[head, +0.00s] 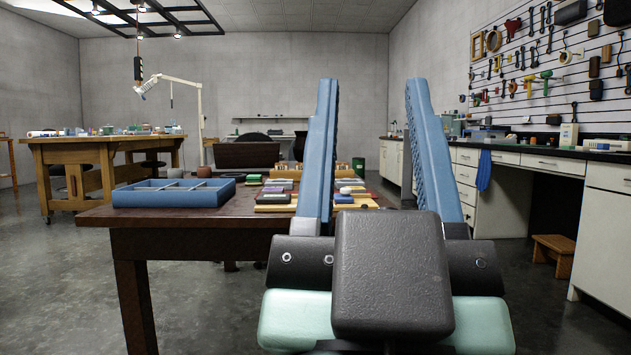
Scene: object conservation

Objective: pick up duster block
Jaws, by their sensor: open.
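My gripper (372,84) is open and empty. Its two long blue fingers point up and forward in front of the brown table (205,222), with the room showing between them. Several small block-like things lie on the table, partly hidden behind the fingers. Left of the left finger are a dark block (273,199) and others on light boards. Between the fingers is a small cluster of pale and dark pieces (350,188). I cannot tell which of these is the duster block.
A blue divided tray (173,193) sits on the table's left side. A wooden workbench (105,150) stands back left. A white cabinet counter (535,165) runs along the right, with a small wooden stool (553,250). The floor between table and counter is clear.

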